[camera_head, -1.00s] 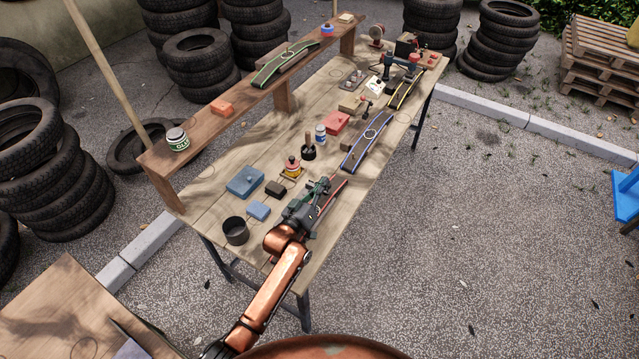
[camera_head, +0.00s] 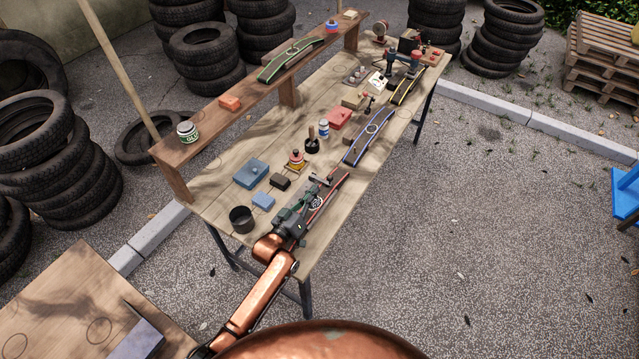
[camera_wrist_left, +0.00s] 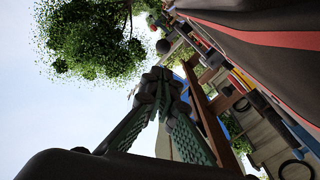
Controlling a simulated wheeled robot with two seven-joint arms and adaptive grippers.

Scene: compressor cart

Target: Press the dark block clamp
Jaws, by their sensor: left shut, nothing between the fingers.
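My left gripper (camera_head: 310,190) is over the near right part of the workbench, beside and partly over a dark board with a red stripe (camera_head: 326,193). Its green fingers are shut and empty; they meet in the left wrist view (camera_wrist_left: 163,82). The red-striped board is close by there too (camera_wrist_left: 265,30). A small dark bar (camera_head: 320,180) shows just past the fingertips; I cannot tell if it is part of a clamp or if it is touched. A small dark block (camera_head: 280,182) lies left of the gripper, apart from it. My right gripper is not in view.
On the workbench (camera_head: 213,192) are a black cup (camera_head: 241,219), blue blocks (camera_head: 251,174), a red-and-yellow item (camera_head: 296,159), a dark pot (camera_head: 312,146) and a blue-striped board (camera_head: 370,138). A raised wooden shelf (camera_head: 205,137) runs along the far left side.

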